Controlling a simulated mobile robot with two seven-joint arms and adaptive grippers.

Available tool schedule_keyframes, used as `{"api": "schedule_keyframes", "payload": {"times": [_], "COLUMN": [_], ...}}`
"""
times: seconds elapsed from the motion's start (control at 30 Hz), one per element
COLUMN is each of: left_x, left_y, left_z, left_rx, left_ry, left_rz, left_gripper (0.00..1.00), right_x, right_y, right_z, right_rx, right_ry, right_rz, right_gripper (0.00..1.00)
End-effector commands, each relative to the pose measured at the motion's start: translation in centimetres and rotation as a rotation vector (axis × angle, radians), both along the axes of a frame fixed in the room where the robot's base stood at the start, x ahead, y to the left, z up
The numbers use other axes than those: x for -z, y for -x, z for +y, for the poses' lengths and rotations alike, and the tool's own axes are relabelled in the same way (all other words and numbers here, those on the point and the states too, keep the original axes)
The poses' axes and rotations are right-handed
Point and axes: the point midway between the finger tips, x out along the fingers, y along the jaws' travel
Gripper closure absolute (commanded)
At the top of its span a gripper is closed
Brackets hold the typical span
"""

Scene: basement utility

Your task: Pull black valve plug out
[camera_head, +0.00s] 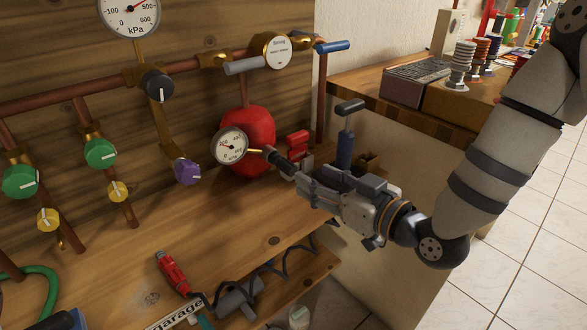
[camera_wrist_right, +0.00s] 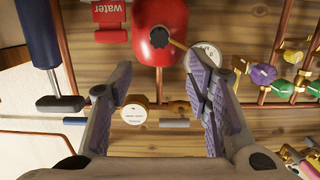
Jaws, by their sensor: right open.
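A red rounded tank (camera_head: 256,125) stands against the wooden wall, with a pressure gauge (camera_head: 231,146) on a brass stem in front of it. A small black plug (camera_wrist_right: 159,37) sits at the front of the red tank (camera_wrist_right: 158,14) in the wrist view, where the stem meets it. In the head view the plug (camera_head: 269,150) is just beyond my right fingertips. My right gripper (camera_head: 287,170) points at the tank from the right. In the wrist view the fingers (camera_wrist_right: 158,75) are spread and empty, with the plug ahead of the gap. My left gripper is not in view.
A black knob (camera_head: 157,86), green knobs (camera_head: 100,153) and a purple knob (camera_head: 188,171) sit on the pipes at left. A blue pump (camera_head: 345,148) stands behind my right gripper.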

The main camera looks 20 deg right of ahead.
Motion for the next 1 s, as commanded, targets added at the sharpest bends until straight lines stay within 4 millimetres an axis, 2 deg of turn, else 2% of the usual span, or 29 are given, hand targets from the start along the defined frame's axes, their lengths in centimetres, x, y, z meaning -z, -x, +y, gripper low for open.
{"api": "schedule_keyframes", "payload": {"times": [0.17,0.4,0.5,0.63,0.9,1.0], "left_x": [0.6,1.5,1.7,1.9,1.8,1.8], "left_y": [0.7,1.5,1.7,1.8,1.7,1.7], "left_z": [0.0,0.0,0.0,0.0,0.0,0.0], "left_rx": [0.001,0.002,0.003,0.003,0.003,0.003], "left_ry": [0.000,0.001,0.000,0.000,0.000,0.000], "left_rz": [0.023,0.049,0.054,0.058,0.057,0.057], "left_gripper": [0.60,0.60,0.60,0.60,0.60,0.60], "right_x": [0.9,1.8,2.0,2.0,1.9,1.9], "right_y": [-3.0,-8.2,-9.7,-10.7,-10.9,-10.9], "right_z": [1.1,3.0,3.6,3.9,4.0,4.0], "right_rx": [-0.002,-0.001,-0.001,0.001,0.000,0.000], "right_ry": [0.003,0.001,0.002,0.000,-0.001,0.000], "right_rz": [0.002,0.005,0.005,0.004,0.003,0.004], "right_gripper": [0.55,0.55,0.55,0.55,0.55,0.78]}}
